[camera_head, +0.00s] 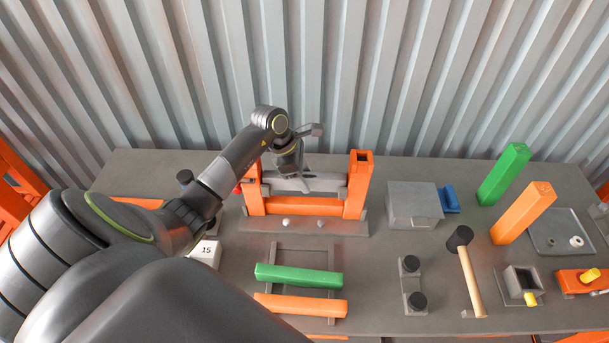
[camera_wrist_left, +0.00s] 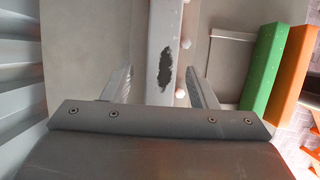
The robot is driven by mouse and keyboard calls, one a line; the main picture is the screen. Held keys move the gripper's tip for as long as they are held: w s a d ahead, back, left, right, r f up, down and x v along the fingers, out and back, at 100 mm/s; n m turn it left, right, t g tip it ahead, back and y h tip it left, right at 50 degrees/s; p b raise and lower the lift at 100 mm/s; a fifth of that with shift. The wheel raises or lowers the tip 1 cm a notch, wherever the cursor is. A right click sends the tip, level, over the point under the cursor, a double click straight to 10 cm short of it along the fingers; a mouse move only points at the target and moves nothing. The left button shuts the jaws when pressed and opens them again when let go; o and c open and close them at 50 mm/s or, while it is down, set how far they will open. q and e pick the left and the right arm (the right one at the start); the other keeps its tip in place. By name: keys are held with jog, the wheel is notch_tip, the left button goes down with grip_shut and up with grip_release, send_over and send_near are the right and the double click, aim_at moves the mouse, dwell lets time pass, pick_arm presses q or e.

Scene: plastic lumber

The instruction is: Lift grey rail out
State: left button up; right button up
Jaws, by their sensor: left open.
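The grey rail (camera_head: 328,192) spans between the two posts of an orange frame (camera_head: 359,185), just above its lower orange rail (camera_head: 305,207). My left gripper (camera_head: 298,182) is over the rail, pointing down, and partly hides it. In the left wrist view the grey rail (camera_wrist_left: 164,45), with a dark worn patch, runs between the spread fingers of my left gripper (camera_wrist_left: 160,85). Gaps show on both sides, so the fingers are open and not pressed on it. My right gripper is not in view.
A green bar (camera_head: 300,276) and an orange bar (camera_head: 300,305) lie in front of the frame. A corrugated wall (camera_head: 330,70) closes the back.

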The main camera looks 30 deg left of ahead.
pick_arm(q)
jog(key=shift+d+f, duration=0.15)
jog(key=shift+f, duration=0.25)
grip_shut()
jog(key=shift+w, duration=0.1)
jog(key=shift+r, duration=0.15)
